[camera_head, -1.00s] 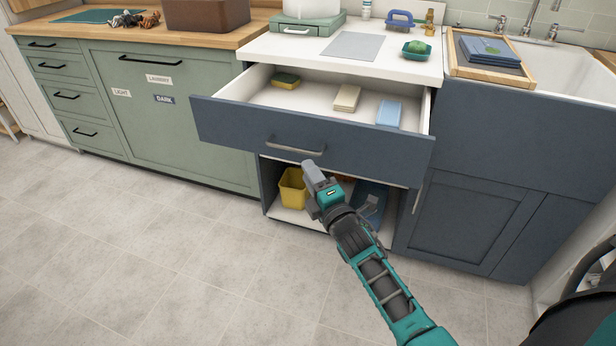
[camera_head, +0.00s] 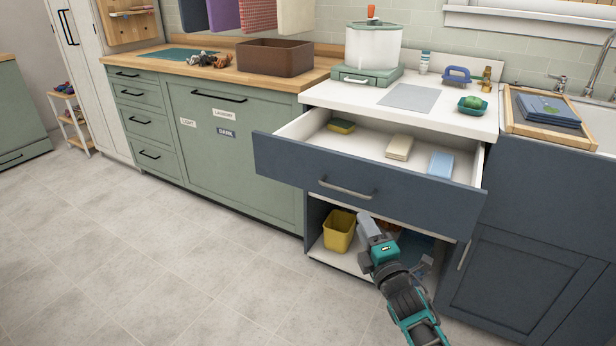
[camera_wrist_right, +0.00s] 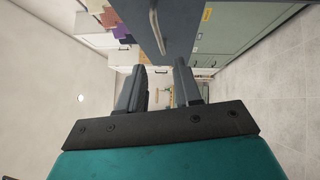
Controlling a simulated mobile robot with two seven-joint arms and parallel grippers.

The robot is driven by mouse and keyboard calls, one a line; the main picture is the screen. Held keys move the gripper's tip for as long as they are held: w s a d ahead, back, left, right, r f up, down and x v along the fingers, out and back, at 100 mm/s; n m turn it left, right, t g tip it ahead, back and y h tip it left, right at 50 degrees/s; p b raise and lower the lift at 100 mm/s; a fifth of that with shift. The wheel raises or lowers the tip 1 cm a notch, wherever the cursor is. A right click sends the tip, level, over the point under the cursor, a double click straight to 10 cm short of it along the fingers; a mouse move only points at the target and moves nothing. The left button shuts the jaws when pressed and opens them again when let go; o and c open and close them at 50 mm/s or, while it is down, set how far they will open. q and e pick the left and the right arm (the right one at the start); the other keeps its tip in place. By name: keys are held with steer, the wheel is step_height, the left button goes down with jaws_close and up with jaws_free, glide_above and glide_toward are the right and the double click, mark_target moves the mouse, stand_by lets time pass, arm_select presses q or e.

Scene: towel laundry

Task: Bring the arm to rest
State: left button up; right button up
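My right arm comes in from the bottom right of the head view. Its gripper (camera_head: 368,240) is in front of the open lower cupboard, below the pulled-out blue drawer (camera_head: 300,170). In the right wrist view, the two fingers of the right gripper (camera_wrist_right: 160,90) stand apart with nothing between them, so it is open and empty. The drawer's handle (camera_wrist_right: 157,32) shows beyond the fingers there. The gripper looks apart from the handle (camera_head: 346,189). My left gripper is not in view.
The open drawer juts out and holds a sponge (camera_head: 341,126), a beige block (camera_head: 400,147) and a blue block (camera_head: 441,164). A yellow bin (camera_head: 339,231) stands in the cupboard below. The tiled floor (camera_head: 150,260) to the left is clear.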

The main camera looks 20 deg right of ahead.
arm_select(q)
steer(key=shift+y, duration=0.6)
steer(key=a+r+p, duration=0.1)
steer(key=p, duration=0.1)
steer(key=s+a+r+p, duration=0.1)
steer(key=p, duration=0.2)
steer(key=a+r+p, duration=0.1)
steer(key=p, duration=0.2)
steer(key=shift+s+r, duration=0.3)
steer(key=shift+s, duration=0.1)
arm_select(e)
steer(key=s+a+f+m+g+y, duration=0.1)
steer(key=s+a+m+g, duration=0.3)
steer(key=s, duration=0.8)
steer(key=s+a+f+m+g+y, duration=0.2)
steer(key=s+a+f+m+g, duration=0.2)
steer(key=s+a+m, duration=0.5)
steer(key=s+m, duration=0.3)
steer(key=shift+g, duration=0.3)
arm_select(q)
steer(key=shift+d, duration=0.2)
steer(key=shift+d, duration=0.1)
